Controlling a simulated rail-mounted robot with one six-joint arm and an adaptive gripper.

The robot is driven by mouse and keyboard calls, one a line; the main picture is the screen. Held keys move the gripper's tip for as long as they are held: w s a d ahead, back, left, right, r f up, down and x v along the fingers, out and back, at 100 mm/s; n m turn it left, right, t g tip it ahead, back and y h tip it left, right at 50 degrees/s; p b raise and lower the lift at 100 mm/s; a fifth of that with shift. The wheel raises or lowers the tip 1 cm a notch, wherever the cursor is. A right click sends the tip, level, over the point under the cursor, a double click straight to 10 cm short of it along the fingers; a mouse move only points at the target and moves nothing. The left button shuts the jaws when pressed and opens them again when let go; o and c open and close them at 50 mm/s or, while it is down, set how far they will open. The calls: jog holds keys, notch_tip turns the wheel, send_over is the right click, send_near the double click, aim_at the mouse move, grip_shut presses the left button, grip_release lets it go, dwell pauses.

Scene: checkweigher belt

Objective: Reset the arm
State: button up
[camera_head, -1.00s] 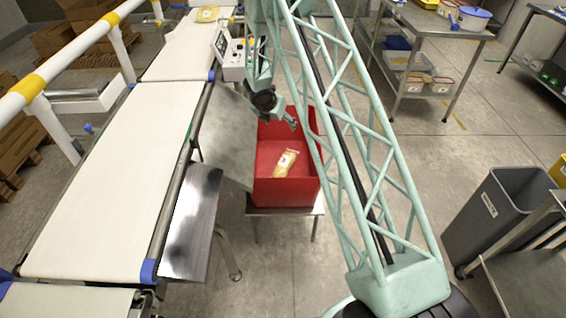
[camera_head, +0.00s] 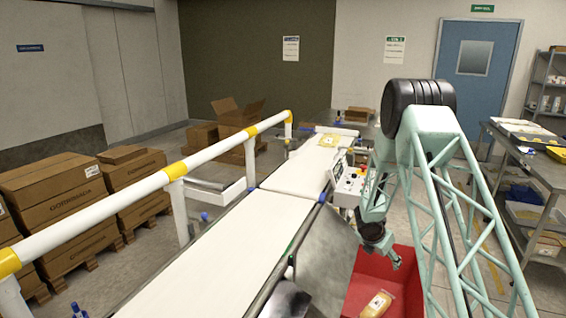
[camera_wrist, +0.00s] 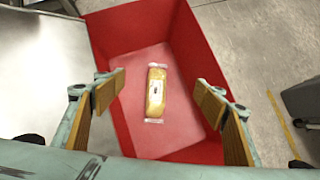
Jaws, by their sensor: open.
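My gripper (camera_head: 381,246) hangs over the red bin, beside the belt, in the head view. In the wrist view my gripper (camera_wrist: 162,100) is open, with its two padded fingers wide apart and nothing between them. The red bin (camera_head: 407,268) lies below; it also shows in the wrist view (camera_wrist: 200,50). A yellow packet with a white label (camera_head: 378,303) lies on the bin floor, and the wrist view shows it (camera_wrist: 156,92) below and apart from the fingers.
The white conveyor belt (camera_head: 225,262) runs left of the bin, with another packet (camera_head: 329,140) on its far part. A white and yellow rail (camera_head: 120,213) borders it. A control box (camera_head: 350,182) stands beside the belt. A steel table (camera_head: 545,170) is at right, cartons (camera_head: 60,200) at left.

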jog(key=s+r+m, duration=0.3)
jog(key=r+m, duration=0.1)
jog(key=r, duration=0.9)
jog(key=s+a+r+m, duration=0.2)
jog(key=s+r+m, duration=0.3)
jog(key=s+r, duration=0.65)
jog(key=s+a+r+m, duration=0.2)
jog(key=s+r+m, duration=0.2)
jog(key=s+r, duration=0.8)
jog(key=s+a+r+m+g+y, duration=0.1)
jog(key=s+a+r+m, duration=0.4)
jog(key=s, duration=0.4)
jog(key=s+a+r+m, duration=0.2)
jog(key=s+a+r, duration=0.1)
jog(key=s+r, duration=0.55)
jog(key=s+a+m+y, duration=0.1)
jog(key=s+a+m, duration=0.1)
jog(key=s, duration=0.5)
jog(key=s+a+f+m+y, duration=0.1)
jog(key=s+a, duration=0.4)
jog(key=s, duration=0.2)
jog(key=s+a+m+y, duration=0.2)
jog(key=s+a, duration=0.2)
jog(key=s, duration=0.4)
jog(key=shift+a+f+m+t, duration=0.15)
jog(key=shift+m+t, duration=0.15)
jog(key=shift+s, duration=0.1)
